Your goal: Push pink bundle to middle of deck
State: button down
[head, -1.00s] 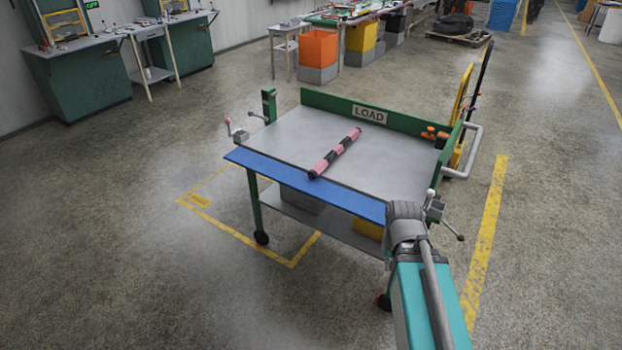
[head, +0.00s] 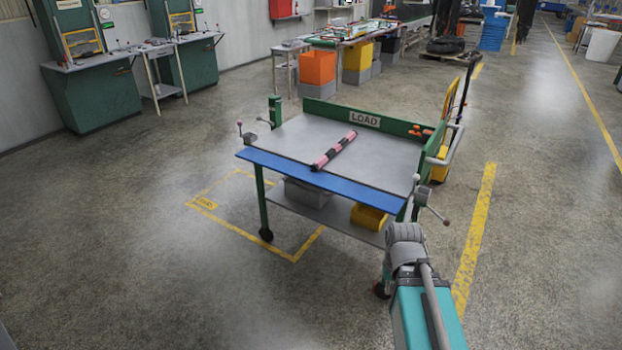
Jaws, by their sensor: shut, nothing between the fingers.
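The pink bundle (head: 335,151), a thin roll with dark bands, lies at a slant across the grey deck (head: 385,165) of a cart. Its near end is close to the blue strip (head: 310,178) along the deck's front edge. Its far end points toward the green back board with the LOAD sign (head: 364,119). My arm shows at the bottom right, in front of the cart's near right corner and apart from the bundle. My gripper is out of sight, so I cannot see its fingers.
Green boards edge the deck at the back and right. Small orange items (head: 420,131) sit at its back right corner. Lever handles stick out at the front corners. A yellow bin (head: 368,217) sits on the lower shelf.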

aim_at(320, 162)
jog(key=k, duration=0.2)
jog(key=u, duration=1.6)
jog(key=i, duration=2.4)
